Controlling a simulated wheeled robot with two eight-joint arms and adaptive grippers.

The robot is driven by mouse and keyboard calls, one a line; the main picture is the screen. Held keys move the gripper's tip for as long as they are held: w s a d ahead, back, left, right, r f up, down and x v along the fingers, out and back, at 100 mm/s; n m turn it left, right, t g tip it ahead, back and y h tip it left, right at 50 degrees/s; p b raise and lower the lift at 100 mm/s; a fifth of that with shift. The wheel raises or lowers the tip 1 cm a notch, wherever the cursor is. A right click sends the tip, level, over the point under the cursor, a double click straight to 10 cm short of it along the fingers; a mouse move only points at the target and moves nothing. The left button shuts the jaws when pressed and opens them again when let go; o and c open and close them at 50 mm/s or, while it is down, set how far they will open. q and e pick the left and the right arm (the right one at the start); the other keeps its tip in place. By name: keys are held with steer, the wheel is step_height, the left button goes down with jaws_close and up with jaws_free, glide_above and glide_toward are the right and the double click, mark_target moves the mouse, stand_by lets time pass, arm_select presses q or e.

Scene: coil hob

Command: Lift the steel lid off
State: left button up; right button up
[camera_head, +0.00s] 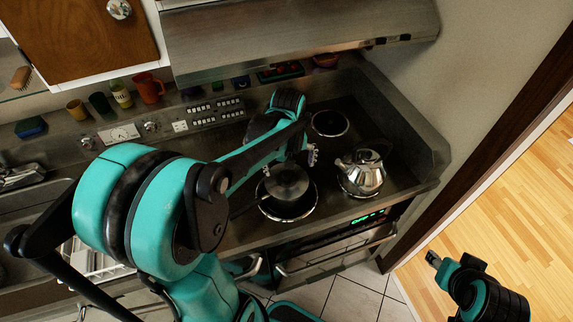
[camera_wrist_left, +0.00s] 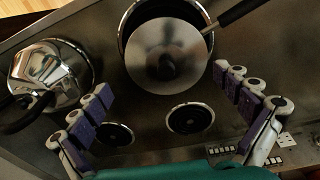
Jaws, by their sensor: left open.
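The steel lid (camera_head: 290,180) with a dark round knob lies on a pan on the front burner of the hob. In the left wrist view the lid (camera_wrist_left: 150,48) is a brushed disc, and the pan's black handle (camera_wrist_left: 238,12) reaches to the upper right. My left gripper (camera_head: 290,163) is open above the far side of the lid. In the left wrist view its purple-padded fingers (camera_wrist_left: 163,82) are spread wide, with the knob between their directions and nothing held. My right gripper (camera_head: 432,258) is away at the lower right, over the floor; its opening is too small to tell.
A shiny kettle (camera_head: 362,173) stands right of the pan, also in the left wrist view (camera_wrist_left: 62,75). An empty back burner (camera_head: 330,123) lies behind. A range hood (camera_head: 300,40) hangs above. Cups, including a red mug (camera_head: 149,88), line the back ledge.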

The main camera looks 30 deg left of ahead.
mark_target(287, 175)
arm_select(q)
steer(key=shift+w+a+r+n+g+p, duration=0.3)
steer(key=shift+w+a+r+n+p, duration=0.15)
steer(key=shift+w+a+p, duration=0.25)
steer(key=shift+f, duration=0.15)
steer(key=f, duration=0.4)
steer(key=f+b, duration=0.1)
steer(key=f, duration=0.2)
steer(key=shift+a+f, duration=0.2)
steer(key=shift+f, duration=0.15)
arm_select(e)
steer(key=shift+r, duration=0.65)
arm_select(q)
steer(key=c, duration=1.4)
steer(key=shift+s+d+r, duration=0.1)
steer(key=shift+s+r, duration=0.05)
steer(key=c, duration=0.8)
steer(key=shift+s, duration=0.1)
jaws_close()
arm_select(e)
steer(key=shift+s+d, duration=0.2)
arm_select(q)
steer(key=shift+d, duration=0.1)
